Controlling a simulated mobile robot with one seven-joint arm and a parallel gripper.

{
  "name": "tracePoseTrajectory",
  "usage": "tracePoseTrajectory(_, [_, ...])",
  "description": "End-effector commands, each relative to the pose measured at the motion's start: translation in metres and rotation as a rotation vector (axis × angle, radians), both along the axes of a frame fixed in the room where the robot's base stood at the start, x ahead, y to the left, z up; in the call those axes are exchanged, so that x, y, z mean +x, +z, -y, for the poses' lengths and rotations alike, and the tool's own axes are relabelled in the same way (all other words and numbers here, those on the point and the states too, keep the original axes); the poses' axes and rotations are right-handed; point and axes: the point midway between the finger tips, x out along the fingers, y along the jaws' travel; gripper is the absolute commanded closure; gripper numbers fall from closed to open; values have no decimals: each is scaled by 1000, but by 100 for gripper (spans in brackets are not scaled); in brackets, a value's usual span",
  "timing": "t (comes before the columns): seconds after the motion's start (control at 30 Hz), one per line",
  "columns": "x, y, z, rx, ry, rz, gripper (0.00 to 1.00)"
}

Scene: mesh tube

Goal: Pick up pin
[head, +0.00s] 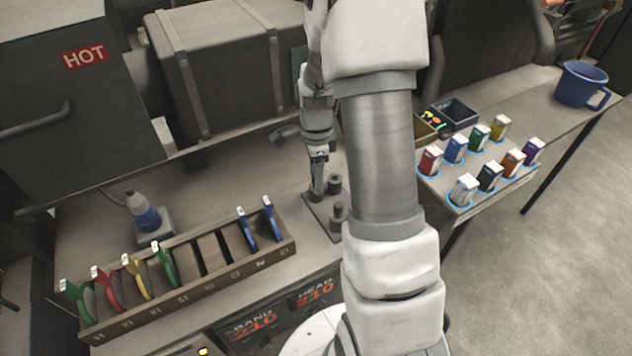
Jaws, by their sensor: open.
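My gripper (316,190) points down over a small dark plate (322,222) on the bench, at the centre of the head view. Short dark upright posts stand on this plate: one (335,184) is just right of my fingers, another (337,217) is nearer the front. One of these may be the pin, but I cannot tell for certain. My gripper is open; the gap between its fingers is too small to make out. Whether the fingers surround or touch anything is unclear. My own arm hides the area right of the plate.
A wooden rack (190,283) with coloured-handled tools stands front left. A blue-and-white bottle (146,216) stands behind it. At right are a tray of coloured containers (487,178), dark bins (455,112) and a blue mug (580,84). A grey machine marked HOT (85,100) stands back left.

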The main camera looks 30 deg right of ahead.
Motion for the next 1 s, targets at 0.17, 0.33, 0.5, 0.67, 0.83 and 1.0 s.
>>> tracePoseTrajectory(0.17, [0, -6, 0, 0, 1, 0, 38])
tracePoseTrajectory(0.33, [0, -6, 0, 0, 1, 0, 45])
tracePoseTrajectory(0.5, [0, -6, 0, 0, 1, 0, 76])
tracePoseTrajectory(0.67, [0, -6, 0, 0, 1, 0, 100])
tracePoseTrajectory(0.83, [0, -5, 0, 0, 1, 0, 100])
tracePoseTrajectory(1.0, [0, -5, 0, 0, 1, 1, 100])
